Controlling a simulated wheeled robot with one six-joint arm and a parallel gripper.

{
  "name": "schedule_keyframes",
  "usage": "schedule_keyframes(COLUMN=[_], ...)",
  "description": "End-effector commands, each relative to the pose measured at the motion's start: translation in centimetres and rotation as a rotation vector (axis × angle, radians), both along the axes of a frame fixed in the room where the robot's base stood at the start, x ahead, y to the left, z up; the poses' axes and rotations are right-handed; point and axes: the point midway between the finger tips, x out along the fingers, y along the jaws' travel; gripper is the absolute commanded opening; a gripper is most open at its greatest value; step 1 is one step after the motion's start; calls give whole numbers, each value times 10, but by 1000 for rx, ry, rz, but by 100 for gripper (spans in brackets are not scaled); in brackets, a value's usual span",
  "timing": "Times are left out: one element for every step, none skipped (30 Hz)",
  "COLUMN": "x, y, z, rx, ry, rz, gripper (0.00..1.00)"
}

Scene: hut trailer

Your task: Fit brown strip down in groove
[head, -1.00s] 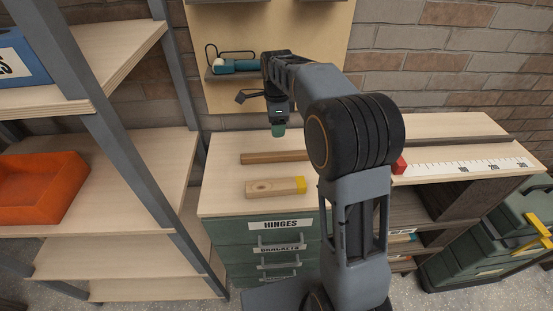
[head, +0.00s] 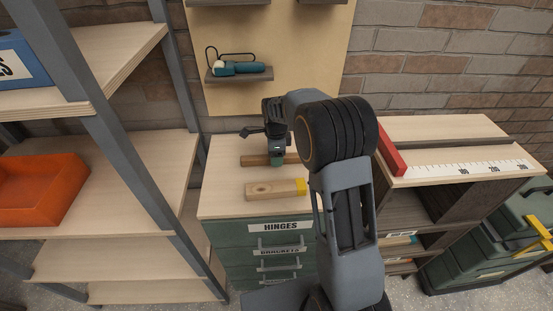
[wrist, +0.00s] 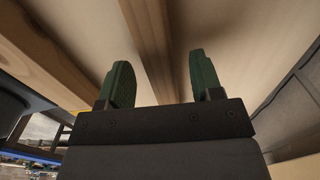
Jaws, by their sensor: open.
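The brown strip (head: 252,160) lies flat on the worktop, left of my arm; its right part is hidden behind my gripper and arm. My gripper (head: 277,162) is open, pointing down over the strip. In the wrist view the strip (wrist: 150,40) runs between the two open green fingers (wrist: 162,80), with space on both sides; contact cannot be told. A long dark line (head: 460,142), which looks like the groove, runs along the back of the right worktop. My arm hides the worktop between it and the strip.
A pale block with a yellow end (head: 270,190) lies in front of the strip. A red piece (head: 391,153) and a white ruler (head: 480,168) are on the right worktop. A teal tool (head: 240,68) sits on the wall shelf. Metal shelving (head: 110,120) stands left.

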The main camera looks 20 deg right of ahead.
Motion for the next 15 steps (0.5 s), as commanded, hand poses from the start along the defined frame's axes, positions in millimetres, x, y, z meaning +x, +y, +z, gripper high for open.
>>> schedule_keyframes(x=[0, 0, 0, 0, 0, 0, 0, 0, 0, 0, 0, 0, 0, 0, 0], y=[0, 0, 0, 0, 0, 0, 0, 0, 0, 0, 0, 0, 0, 0, 0], z=[-5, -7, -9, -11, -11, -12, -12, -12, -12, -12, -12, -12, -12, -12, -12], rx=[0, 0, 0, 0, 0, 0, 0, 0, 0, 0, 0, 0, 0, 0, 0], ry=[2, 2, 1, 0, 0, 0, 0, 0, -1, -1, -1, 0, 0, 0, 0], rz=[0, 0, 0, 0, 0, 0, 0, 0, 0, 0, 1, 1, 1, 1, 1], gripper=[60, 60, 60, 60, 60, 60, 60, 60, 60, 60, 60, 60, 57, 54, 50])
